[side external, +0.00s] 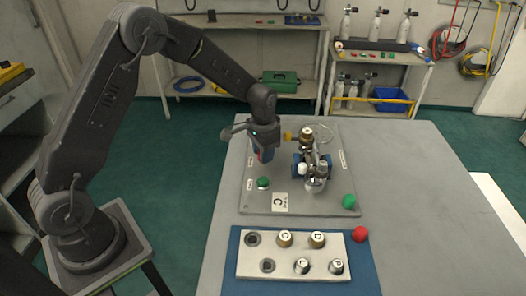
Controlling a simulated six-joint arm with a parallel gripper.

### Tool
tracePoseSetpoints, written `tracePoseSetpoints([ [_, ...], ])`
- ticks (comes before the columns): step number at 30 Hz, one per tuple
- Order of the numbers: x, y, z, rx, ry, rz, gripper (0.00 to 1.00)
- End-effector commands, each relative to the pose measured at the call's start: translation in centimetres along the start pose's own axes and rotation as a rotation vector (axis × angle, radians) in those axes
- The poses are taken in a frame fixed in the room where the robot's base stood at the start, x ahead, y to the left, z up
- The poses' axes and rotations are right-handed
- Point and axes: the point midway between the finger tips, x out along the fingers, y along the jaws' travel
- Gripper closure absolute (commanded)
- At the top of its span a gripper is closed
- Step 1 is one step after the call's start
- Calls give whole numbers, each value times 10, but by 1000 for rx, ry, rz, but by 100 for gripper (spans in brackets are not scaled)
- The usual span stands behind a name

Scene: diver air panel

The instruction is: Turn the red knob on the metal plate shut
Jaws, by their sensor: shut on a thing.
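The grey metal plate (312,207) lies on the table with a brass and steel valve assembly (315,168) on it. My gripper (264,158) points down over the plate's left part, left of the valve assembly. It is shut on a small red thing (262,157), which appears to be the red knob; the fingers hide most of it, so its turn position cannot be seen. A green knob (263,183) sits on the plate just in front of the gripper. A larger green ball-shaped knob (348,201) is at the plate's front right corner.
A white block (290,272) with several lettered caps and dark holes stands on a blue mat (365,276) in front of the plate. A red ball (360,234) is at that block's back right corner. The table's right side (440,200) is clear.

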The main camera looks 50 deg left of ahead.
Motion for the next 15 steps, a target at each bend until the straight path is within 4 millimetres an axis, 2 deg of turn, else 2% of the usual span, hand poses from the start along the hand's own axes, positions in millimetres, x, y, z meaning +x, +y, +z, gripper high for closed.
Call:
tracePoseSetpoints([
  [3, -1, 0, 0, 3, 2, -1, 89],
  [4, -1, 0, 0, 3, 2, -1, 64],
  [6, -1, 0, 0, 3, 2, -1, 57],
  [11, 0, 0, 0, 2, 1, -1, 42],
  [15, 0, 0, 0, 1, 1, -1, 40],
])
